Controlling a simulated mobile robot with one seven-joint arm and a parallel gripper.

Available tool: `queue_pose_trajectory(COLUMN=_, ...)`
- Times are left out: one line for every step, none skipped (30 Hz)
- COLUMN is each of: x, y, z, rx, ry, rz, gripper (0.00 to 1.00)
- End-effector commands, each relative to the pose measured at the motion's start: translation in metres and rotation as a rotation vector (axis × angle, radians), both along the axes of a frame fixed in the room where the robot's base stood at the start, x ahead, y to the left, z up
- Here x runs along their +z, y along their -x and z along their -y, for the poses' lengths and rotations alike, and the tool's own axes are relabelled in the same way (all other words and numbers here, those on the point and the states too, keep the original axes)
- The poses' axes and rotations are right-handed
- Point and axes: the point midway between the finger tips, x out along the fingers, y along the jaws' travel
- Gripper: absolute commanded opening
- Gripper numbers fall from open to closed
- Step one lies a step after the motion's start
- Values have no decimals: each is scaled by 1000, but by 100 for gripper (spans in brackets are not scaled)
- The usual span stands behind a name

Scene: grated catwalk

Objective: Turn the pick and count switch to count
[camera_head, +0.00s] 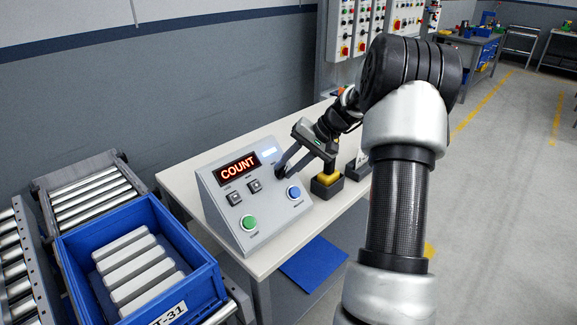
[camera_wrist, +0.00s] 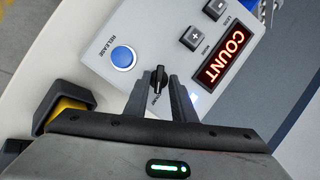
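The grey control box (camera_head: 236,222) stands on the white bench, and its red-lit display (camera_head: 238,168) reads COUNT. The display also shows in the wrist view (camera_wrist: 223,55), turned on its side. The black rotary switch (camera_wrist: 158,79) is on the panel beside the blue RELEASE button (camera_wrist: 123,57). A small label by the switch is partly hidden and too small to read surely. My gripper (camera_wrist: 160,84) has one finger on each side of the switch, with visible gaps to it, so it is open. In the head view my gripper (camera_head: 288,165) covers the switch.
A green button (camera_head: 249,222), a blue button (camera_head: 293,192) and two dark square keys are on the panel. A yellow-and-black block (camera_head: 327,184) stands close right of my gripper. A blue crate (camera_head: 196,250) with grey bars sits on rollers at left.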

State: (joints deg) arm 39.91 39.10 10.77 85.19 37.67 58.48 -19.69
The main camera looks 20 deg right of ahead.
Motion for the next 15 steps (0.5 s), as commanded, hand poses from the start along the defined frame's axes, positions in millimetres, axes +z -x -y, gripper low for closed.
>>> queue_pose_trajectory(x=-6, y=2, z=-1, rx=2, ry=-2, rz=-9, gripper=28)
queue_pose_trajectory(x=-6, y=2, z=-1, rx=1, ry=-2, rz=-8, gripper=28)
queue_pose_trajectory(x=-6, y=2, z=-1, rx=1, ry=-1, rz=-9, gripper=28)
queue_pose_trajectory(x=-6, y=2, z=-1, rx=0, ry=-1, rz=-8, gripper=28)
queue_pose_trajectory(x=-6, y=2, z=0, rx=0, ry=0, rz=-8, gripper=28)
queue_pose_trajectory(x=-4, y=2, z=1, rx=-1, ry=0, rz=-7, gripper=28)
queue_pose_trajectory(x=-3, y=3, z=2, rx=-1, ry=0, rz=-7, gripper=28)
queue_pose_trajectory(x=0, y=3, z=3, rx=-1, ry=1, rz=-5, gripper=28)
queue_pose_trajectory(x=4, y=5, z=6, rx=-2, ry=1, rz=-3, gripper=28)
queue_pose_trajectory(x=9, y=6, z=8, rx=-3, ry=3, rz=-1, gripper=28)
queue_pose_trajectory(x=13, y=8, z=11, rx=-3, ry=3, rz=-1, gripper=28)
queue_pose_trajectory(x=20, y=10, z=15, rx=-4, ry=3, rz=0, gripper=28)
queue_pose_trajectory(x=25, y=13, z=18, rx=-5, ry=4, rz=1, gripper=28)
queue_pose_trajectory(x=31, y=16, z=22, rx=-5, ry=3, rz=1, gripper=28)
queue_pose_trajectory(x=39, y=19, z=27, rx=-5, ry=4, rz=2, gripper=28)
